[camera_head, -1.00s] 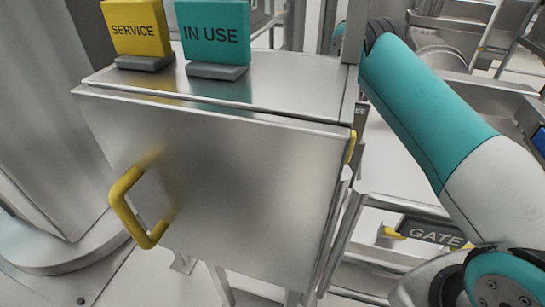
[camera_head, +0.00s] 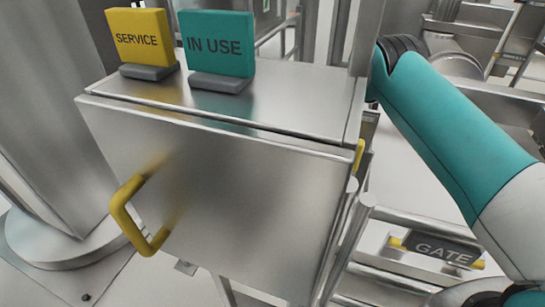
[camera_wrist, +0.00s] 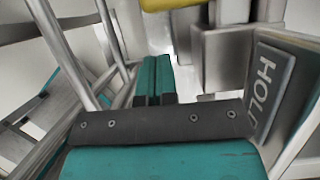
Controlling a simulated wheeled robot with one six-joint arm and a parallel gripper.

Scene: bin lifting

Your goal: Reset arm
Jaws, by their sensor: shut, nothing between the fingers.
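My gripper (camera_wrist: 156,80) shows in the wrist view, its two teal fingers pressed together with nothing between them. It is out of view in the head view, where my teal and white arm (camera_head: 455,135) runs down the right side. A metal cabinet (camera_head: 205,205) with a yellow handle (camera_head: 130,218) stands left of the arm, apart from it.
A yellow SERVICE sign (camera_head: 140,38) and a teal IN USE sign (camera_head: 216,45) stand on the cabinet top. A GATE label (camera_head: 440,250) is on rails at lower right. In the wrist view, a HOLD sign (camera_wrist: 268,85) is close on the right, and metal rails (camera_wrist: 65,50) are on the left.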

